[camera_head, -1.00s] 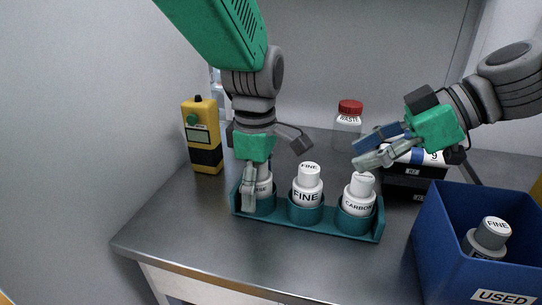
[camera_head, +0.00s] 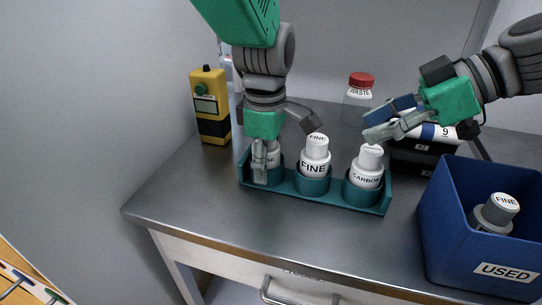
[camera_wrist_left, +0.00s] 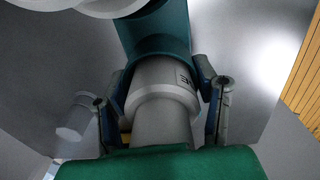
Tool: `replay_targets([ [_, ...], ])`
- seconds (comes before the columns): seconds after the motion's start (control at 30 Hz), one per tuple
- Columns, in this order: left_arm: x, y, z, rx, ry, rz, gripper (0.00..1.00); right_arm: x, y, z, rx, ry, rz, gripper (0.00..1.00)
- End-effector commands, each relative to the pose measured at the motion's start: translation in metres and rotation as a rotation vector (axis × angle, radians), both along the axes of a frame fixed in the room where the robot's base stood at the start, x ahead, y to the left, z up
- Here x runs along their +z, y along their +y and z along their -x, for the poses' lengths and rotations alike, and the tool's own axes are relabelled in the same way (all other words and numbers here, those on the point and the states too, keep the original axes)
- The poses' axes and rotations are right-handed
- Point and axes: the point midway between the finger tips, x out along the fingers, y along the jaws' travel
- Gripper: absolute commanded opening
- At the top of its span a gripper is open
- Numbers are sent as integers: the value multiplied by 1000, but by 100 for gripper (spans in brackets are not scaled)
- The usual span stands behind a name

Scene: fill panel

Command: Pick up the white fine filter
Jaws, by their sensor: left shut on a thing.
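The white fine filter (camera_head: 315,160) stands upright in the middle cup of the teal holder (camera_head: 340,197), with FINE on its front and top. My left gripper (camera_head: 262,163) is at the left cup, shut on the white filter there (camera_head: 274,157). That filter's label is partly hidden and ends in "SE". It also shows in the left wrist view (camera_wrist_left: 162,100) between the fingers, still down in its teal cup. The carbon filter (camera_head: 368,168) stands in the right cup. My right gripper (camera_head: 372,125) is open and empty, above and behind the carbon filter.
A blue bin (camera_head: 449,230) marked USED holds a grey FINE filter (camera_head: 496,213) at the right. A yellow device (camera_head: 210,110) stands at the back left. A red-capped WASTE bottle (camera_head: 358,100) and dark boxes (camera_head: 415,158) are behind. The front of the table is clear.

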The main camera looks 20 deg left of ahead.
Motion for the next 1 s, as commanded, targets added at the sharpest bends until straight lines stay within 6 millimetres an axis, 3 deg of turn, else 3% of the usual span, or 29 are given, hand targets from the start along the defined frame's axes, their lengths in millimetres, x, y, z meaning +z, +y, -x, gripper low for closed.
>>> replay_targets([
  [0.3, 0, 0, 0, 0, -2, -1, 21, 0, 0, 0, 0, 0, 0, 34],
  [0.33, 0, 0, 0, 0, -2, -1, 21, 0, 0, 0, 0, 0, 0, 38],
  [0.4, 0, 0, 0, 0, -2, -1, 21, 0, 1, 0, 6, -3, 2, 54],
  [0.47, 0, 0, 0, 0, -2, -1, 21, 3, 4, -1, 26, -13, 11, 54],
  [0.67, 0, 0, 0, 0, -2, 0, 21, 21, 34, -5, 257, -113, 135, 54],
  [0.8, 0, 1, 0, 0, -2, 0, 21, 37, 58, -7, 477, -198, 309, 54],
  [1.0, 0, 0, 0, 0, -2, -1, 21, 58, 76, -10, 676, -267, 557, 54],
])
